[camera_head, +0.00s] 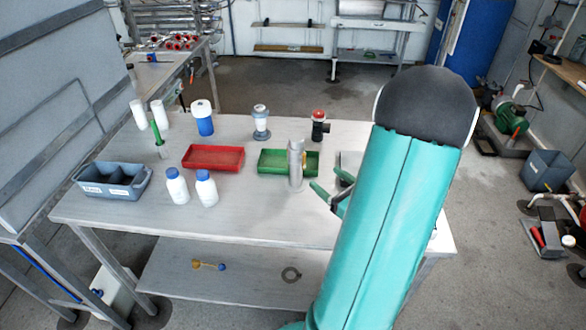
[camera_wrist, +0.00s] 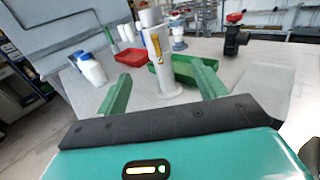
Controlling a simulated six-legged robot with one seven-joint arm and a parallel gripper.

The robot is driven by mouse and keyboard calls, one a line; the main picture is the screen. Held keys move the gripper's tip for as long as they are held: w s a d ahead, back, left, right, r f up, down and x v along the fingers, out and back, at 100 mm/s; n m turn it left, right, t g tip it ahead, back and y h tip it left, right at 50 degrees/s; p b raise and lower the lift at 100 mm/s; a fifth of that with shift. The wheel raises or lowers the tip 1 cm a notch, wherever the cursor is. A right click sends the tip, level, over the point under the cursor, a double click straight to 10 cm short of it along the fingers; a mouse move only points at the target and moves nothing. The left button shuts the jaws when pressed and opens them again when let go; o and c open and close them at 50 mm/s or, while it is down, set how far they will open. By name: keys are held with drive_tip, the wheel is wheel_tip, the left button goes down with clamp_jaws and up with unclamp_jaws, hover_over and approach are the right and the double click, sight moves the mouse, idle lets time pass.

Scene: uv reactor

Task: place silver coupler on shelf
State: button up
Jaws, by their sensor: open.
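A silver cylinder, which looks like the silver coupler (camera_head: 296,170), stands upright on the table in front of the green tray. In the wrist view the coupler (camera_wrist: 168,82) is ahead of my gripper, between the lines of its two green fingers. My gripper (camera_head: 328,183) is open and empty, just right of the coupler in the head view. The fingers look apart from it. The lower shelf (camera_head: 235,277) lies under the tabletop; its right part is hidden behind my arm.
The table (camera_head: 240,220) also holds a red tray (camera_head: 213,158), a green tray (camera_head: 270,160), two white bottles (camera_head: 206,190), a blue-grey bin (camera_head: 112,180) and a red-topped valve (camera_head: 318,125).

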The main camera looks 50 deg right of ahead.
sight(302, 159)
drive_tip(key=w, duration=0.4)
drive_tip(key=w+d, duration=0.1)
drive_tip(key=w, duration=0.8)
drive_tip(key=shift+w+d+f, duration=0.1)
drive_tip(key=shift+w+d, duration=0.05)
drive_tip(key=shift+w, duration=0.15)
drive_tip(key=c, duration=1.3)
drive_tip(key=shift+c, duration=0.4)
drive_tip(key=shift+r, duration=0.2)
